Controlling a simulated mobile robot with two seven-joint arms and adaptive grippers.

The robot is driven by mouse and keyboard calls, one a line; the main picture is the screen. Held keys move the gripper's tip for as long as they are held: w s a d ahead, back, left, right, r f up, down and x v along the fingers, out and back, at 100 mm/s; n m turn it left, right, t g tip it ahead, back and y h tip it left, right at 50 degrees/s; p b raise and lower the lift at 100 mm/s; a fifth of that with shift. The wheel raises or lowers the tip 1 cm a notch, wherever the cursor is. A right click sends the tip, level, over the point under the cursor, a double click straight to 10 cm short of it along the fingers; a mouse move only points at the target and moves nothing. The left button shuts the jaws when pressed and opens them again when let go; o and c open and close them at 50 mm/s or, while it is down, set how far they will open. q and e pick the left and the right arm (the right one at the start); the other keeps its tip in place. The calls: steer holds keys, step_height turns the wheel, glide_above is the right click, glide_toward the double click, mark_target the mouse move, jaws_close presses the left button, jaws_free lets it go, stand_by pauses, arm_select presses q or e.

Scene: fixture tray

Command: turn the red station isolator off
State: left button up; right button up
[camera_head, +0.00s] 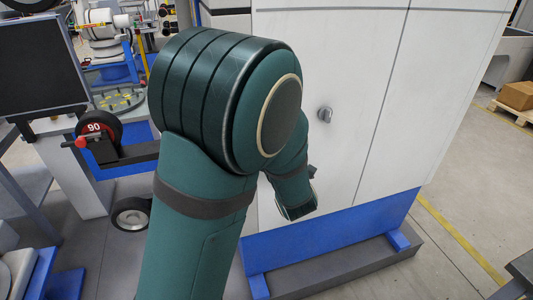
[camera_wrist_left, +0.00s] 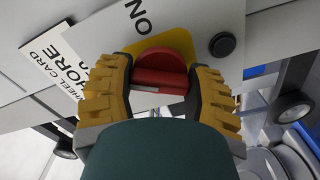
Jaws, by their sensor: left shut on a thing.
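The red station isolator (camera_wrist_left: 163,42) shows in the left wrist view as a round red knob with a raised grip bar. It sits on a plate with a yellow patch and the letters "ON". My left gripper (camera_wrist_left: 163,75) has its yellow ridged fingers on both sides of the knob, shut on its grip bar. The bar lies roughly across the picture. In the head view my green arm fills the middle and hides the isolator and the fingers. My right gripper is not in view.
A black round button (camera_wrist_left: 222,44) is right of the isolator. A printed card (camera_wrist_left: 62,55) is close to the left finger. Open floor lies to the right.

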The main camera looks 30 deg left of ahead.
arm_select(q)
steer(key=n+b, duration=0.3)
steer(key=shift+f, duration=0.2)
steer(key=shift+r+n+b, duration=0.15)
steer(key=shift+n+b, duration=1.15)
steer(key=shift+n, duration=0.2)
steer(key=o, duration=1.2)
steer(key=v, duration=1.2)
steer(key=shift+w, duration=0.1)
